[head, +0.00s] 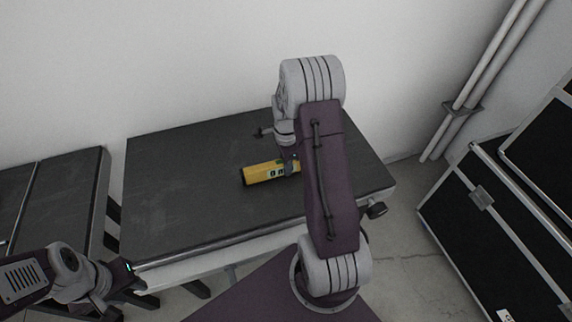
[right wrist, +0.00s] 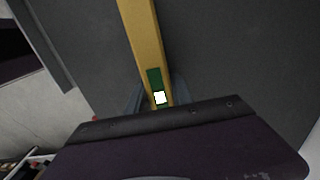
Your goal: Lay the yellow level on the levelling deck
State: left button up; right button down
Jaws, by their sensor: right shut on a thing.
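The yellow level (head: 257,174) is a long bar with a green-and-white label. My right gripper (head: 289,164) is shut on it over the dark deck, the fingers on either side of the bar. The level runs up from between the fingers in the right wrist view (right wrist: 141,30). Part of it is hidden behind my right arm. I cannot tell if it touches the surface. The levelling deck (head: 185,180) is a dark flat top with a pale front edge and a knob at right. My left gripper (head: 138,277) is near the deck's front left corner; its opening is unclear.
Another dark-topped surface (head: 70,190) stands left of the deck, across a narrow gap. Black cases (head: 480,225) with silver edges stand at right. Pale pipes (head: 485,75) run along the wall. The left part of the deck is bare.

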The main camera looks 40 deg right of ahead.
jog(key=shift+f+b, duration=0.35)
jog(key=shift+f, duration=0.2)
jog(key=c, duration=1)
grip_release()
jog(key=shift+c, duration=0.2)
jog(key=shift+r, duration=0.1)
notch_tip(320, 180, up, 9)
jog(key=shift+p, duration=0.65)
jog(key=shift+a, duration=0.1)
